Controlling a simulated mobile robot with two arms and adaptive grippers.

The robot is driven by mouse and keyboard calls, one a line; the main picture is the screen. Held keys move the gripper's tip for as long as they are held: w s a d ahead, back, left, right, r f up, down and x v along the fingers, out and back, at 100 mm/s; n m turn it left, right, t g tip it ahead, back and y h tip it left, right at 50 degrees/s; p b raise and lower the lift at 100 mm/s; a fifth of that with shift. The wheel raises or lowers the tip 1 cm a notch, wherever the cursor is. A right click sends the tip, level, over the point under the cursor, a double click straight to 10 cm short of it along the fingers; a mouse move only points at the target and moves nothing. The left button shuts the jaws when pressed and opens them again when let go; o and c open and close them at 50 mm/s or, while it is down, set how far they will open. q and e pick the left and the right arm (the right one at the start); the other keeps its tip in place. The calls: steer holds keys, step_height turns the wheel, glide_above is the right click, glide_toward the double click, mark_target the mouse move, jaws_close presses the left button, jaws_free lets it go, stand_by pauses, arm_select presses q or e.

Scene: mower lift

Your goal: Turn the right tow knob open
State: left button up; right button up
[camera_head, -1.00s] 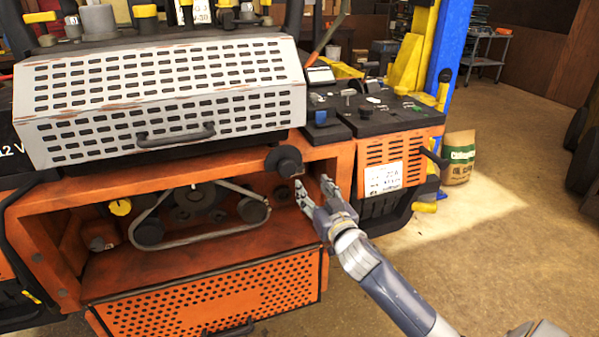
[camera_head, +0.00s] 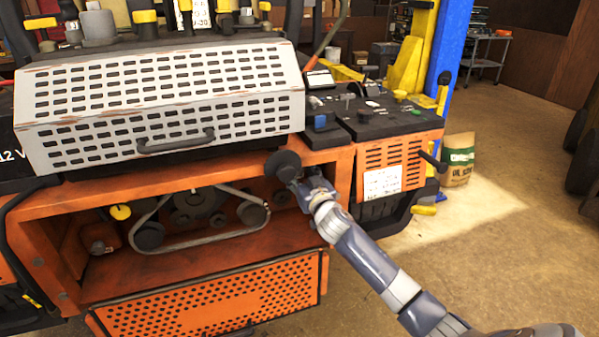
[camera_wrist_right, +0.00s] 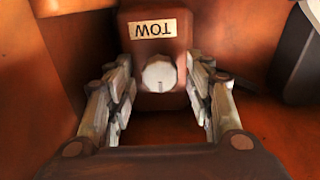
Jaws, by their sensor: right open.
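In the right wrist view, the tow knob (camera_wrist_right: 159,76) is a round, pale knob on a red-brown block (camera_wrist_right: 155,102). A label reading TOW (camera_wrist_right: 153,30), upside down in this view, sits on the block just above the knob. My right gripper (camera_wrist_right: 161,88) is open, with one finger on each side of the knob and block. Gaps show between the fingers and the knob. In the head view, my right gripper (camera_head: 303,184) is at the right end of the orange machine's open bay, and the tow knob cannot be made out there. My left gripper is not in view.
A belt with pulleys (camera_head: 198,205) fills the bay's middle. The perforated orange panel (camera_head: 215,295) hangs open below.

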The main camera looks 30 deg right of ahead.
steer(key=c, duration=1)
steer(key=shift+n, duration=0.3)
steer(key=shift+c, duration=0.2)
steer(key=n+p, duration=0.1)
steer(key=n, duration=0.4)
steer(key=n+p, duration=0.1)
steer(key=n, duration=0.5)
steer(key=n+p, duration=0.1)
steer(key=n, duration=0.5)
steer(key=shift+a+f, duration=0.2)
steer(key=shift+f, duration=0.05)
steer(key=shift+n, duration=0.4)
steer(key=o, duration=1)
